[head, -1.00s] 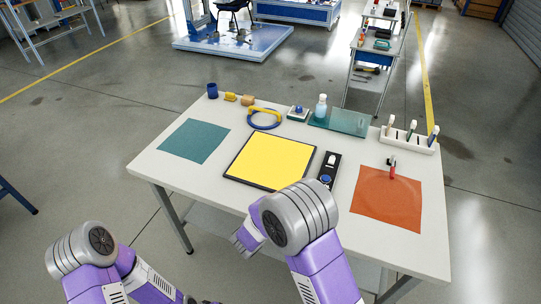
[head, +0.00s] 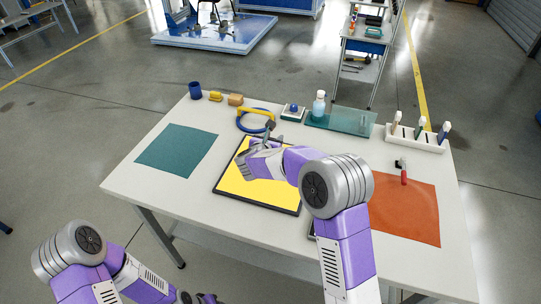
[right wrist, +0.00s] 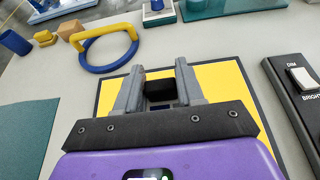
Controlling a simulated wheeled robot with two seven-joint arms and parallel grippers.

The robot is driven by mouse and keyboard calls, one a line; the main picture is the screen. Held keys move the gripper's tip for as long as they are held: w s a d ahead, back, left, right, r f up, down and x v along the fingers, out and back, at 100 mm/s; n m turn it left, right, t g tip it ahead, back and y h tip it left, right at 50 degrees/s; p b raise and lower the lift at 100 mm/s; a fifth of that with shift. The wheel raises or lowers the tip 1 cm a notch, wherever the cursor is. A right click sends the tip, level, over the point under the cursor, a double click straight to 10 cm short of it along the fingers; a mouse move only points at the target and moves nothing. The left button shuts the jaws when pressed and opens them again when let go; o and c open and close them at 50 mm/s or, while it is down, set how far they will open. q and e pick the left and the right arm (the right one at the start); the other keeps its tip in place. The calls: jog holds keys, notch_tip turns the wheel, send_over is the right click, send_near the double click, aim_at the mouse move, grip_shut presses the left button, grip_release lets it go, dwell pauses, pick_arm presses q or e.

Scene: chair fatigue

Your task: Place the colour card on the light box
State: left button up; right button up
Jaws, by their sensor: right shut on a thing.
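The light box (head: 225,178) is a flat yellow panel in a black frame, lying on the table; it also shows in the right wrist view (right wrist: 226,78). My right gripper (head: 267,130) is above its far part, its hand covering some of the panel. In the right wrist view its fingers (right wrist: 158,85) are shut on a small black block (right wrist: 158,91). I cannot tell whether this block belongs to the colour card; no other part of a card shows clearly.
A blue ring with a yellow handle (right wrist: 105,32) lies just beyond the light box. A black dimmer (right wrist: 300,95) is at its right. A teal mat (head: 177,150) lies left, an orange mat (head: 408,212) right. A pen rack (head: 416,138) and bottle (head: 318,104) stand at the back.

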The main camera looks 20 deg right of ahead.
notch_tip(320, 180, down, 6)
jog(key=shift+f+b, duration=0.25)
jog(key=shift+b, duration=0.6)
jog(key=shift+r, duration=0.15)
jog(key=o, duration=0.6)
jog(key=shift+f, duration=0.2)
jog(key=o, duration=0.4)
jog(key=shift+o, duration=0.2)
jog(key=shift+r, duration=0.2)
